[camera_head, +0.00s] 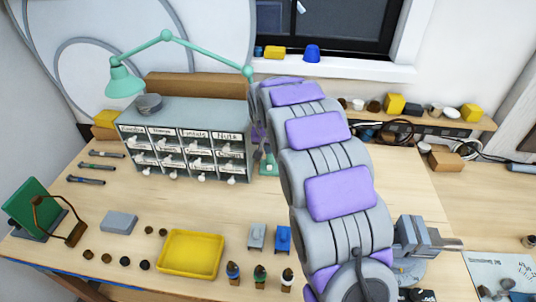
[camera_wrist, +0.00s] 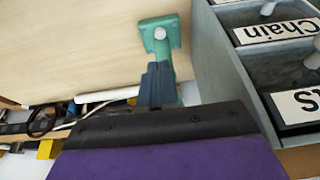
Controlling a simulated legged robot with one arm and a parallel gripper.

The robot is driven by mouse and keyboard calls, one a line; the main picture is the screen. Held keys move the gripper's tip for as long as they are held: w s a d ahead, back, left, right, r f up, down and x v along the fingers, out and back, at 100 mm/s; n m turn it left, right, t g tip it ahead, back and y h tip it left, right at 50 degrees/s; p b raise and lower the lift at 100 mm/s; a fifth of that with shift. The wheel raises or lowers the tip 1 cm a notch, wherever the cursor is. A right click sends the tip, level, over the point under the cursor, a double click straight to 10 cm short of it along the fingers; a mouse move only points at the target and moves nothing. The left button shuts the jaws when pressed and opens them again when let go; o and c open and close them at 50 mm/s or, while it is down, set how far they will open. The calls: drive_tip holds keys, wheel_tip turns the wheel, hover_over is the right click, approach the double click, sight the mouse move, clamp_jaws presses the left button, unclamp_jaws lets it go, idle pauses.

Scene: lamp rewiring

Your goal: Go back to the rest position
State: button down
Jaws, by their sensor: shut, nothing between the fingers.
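My gripper (camera_wrist: 156,68) shows in the wrist view with its dark blue-grey fingers together and nothing between them. Its tips lie in front of part of the green lamp's base (camera_wrist: 160,32); whether they touch it I cannot tell. In the head view my purple and grey arm reaches from the lower right to the right side of the drawer cabinet (camera_head: 185,108) and hides most of the gripper. The green lamp (camera_head: 123,82) arches over the cabinet, its shade at the left. Its base (camera_head: 270,168) stands right of the cabinet, partly behind my arm.
A yellow tray (camera_head: 190,276), a grey block (camera_head: 119,222), small bottles (camera_head: 260,273) and a green board on a stand (camera_head: 35,208) are at the front. A grey vise (camera_head: 418,237) stands right of my arm. Cables (camera_head: 395,130) lie by the back shelf.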

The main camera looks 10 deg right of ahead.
drive_tip(key=shift+s+r, duration=0.2)
drive_tip(key=shift+r, duration=0.45)
drive_tip(key=shift+a, duration=0.15)
drive_tip(key=s+d+r+n+g, duration=0.1)
drive_tip(key=s+r, duration=0.2)
drive_tip(key=s, duration=0.9)
drive_tip(key=s+d+r+n+g, duration=0.15)
drive_tip(key=s+r, duration=0.25)
drive_tip(key=s, duration=0.8)
drive_tip(key=s+a+f+g, duration=0.1)
drive_tip(key=s, duration=1.1)
drive_tip(key=s+n+g+y, duration=0.1)
drive_tip(key=s+g, duration=0.1)
drive_tip(key=s, duration=1.1)
drive_tip(key=shift+a+f, duration=0.35)
drive_tip(key=shift+a, duration=0.05)
